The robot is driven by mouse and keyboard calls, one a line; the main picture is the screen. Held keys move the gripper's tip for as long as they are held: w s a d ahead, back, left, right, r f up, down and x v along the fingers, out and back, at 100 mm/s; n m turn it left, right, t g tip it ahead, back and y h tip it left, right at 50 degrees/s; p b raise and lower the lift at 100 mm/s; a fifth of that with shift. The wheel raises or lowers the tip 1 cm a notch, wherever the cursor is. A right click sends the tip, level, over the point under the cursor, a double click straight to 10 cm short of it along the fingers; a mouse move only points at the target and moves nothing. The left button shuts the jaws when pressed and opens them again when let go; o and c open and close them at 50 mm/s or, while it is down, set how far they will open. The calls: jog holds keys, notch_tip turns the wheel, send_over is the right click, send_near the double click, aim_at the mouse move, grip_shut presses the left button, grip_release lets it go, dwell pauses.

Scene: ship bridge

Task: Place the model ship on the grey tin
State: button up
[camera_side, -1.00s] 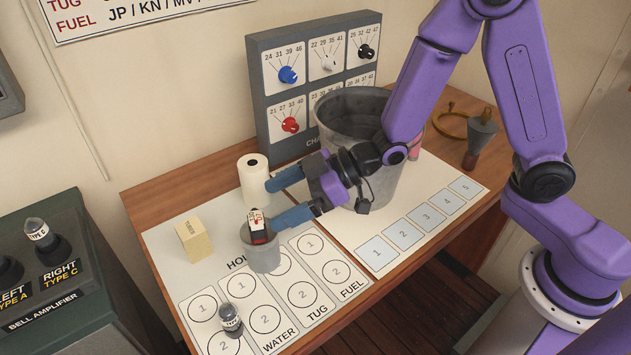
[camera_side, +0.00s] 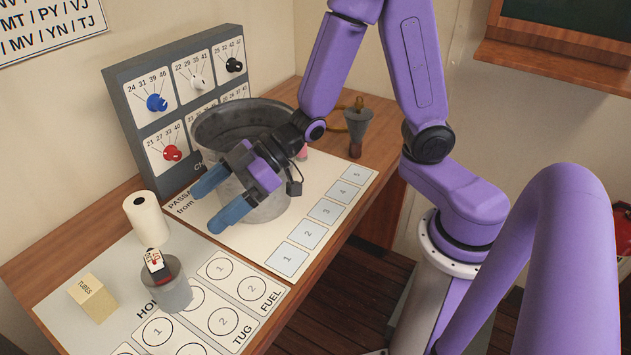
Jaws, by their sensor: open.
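The grey tin (camera_side: 172,294) stands upright on the white sheet at the lower left. The model ship (camera_side: 156,263), small with white, red and dark parts, rests on top of the tin. My gripper (camera_side: 208,209) is open and empty, its two blue fingers spread apart. It is up and to the right of the ship and apart from both ship and tin. The underside of the ship is hard to make out at this size.
A white paper roll (camera_side: 147,220) and a tan tubes box (camera_side: 93,297) stand near the tin. A large grey bucket (camera_side: 264,205) stands behind my gripper, before the dial panel (camera_side: 115,99). Numbered squares (camera_side: 308,234) on the right sheet are bare.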

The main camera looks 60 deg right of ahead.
jog(key=s+d+r+g+h, duration=0.1)
jog(key=s+d+g+h, duration=0.4)
jog(key=s+d+h, duration=0.6)
jog(key=s+d, duration=0.5)
jog(key=s, duration=0.4)
jog(key=shift+s+d, duration=0.35)
